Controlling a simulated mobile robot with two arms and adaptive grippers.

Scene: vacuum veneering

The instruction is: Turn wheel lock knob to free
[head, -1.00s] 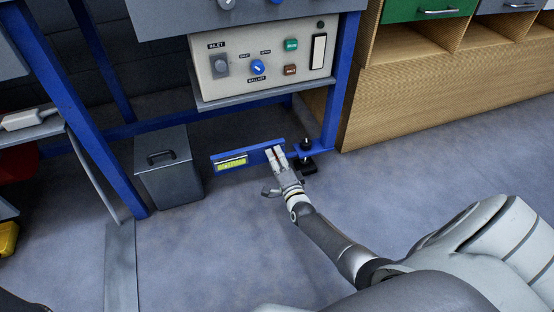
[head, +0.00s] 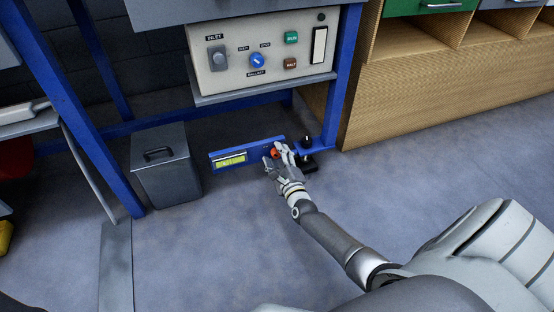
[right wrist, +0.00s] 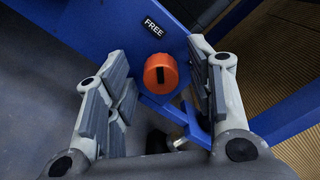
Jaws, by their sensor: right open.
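The wheel lock knob (right wrist: 161,74) is a round orange-red knob with a black mark on its face, mounted on a blue plate (right wrist: 85,22). A "FREE" label (right wrist: 153,27) sits above it in the right wrist view. In the head view the knob (head: 275,153) shows small at the right part of the blue plate (head: 263,148), partly covered by my fingers. My right gripper (right wrist: 160,95) is open, with one finger on each side of the knob and visible gaps between. It also shows in the head view (head: 278,157). My left gripper is not in view.
A black foot (head: 306,162) stands right of the plate under the blue frame. A grey bin (head: 166,178) stands to the left. A control panel (head: 262,50) hangs above. The floor in front is clear.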

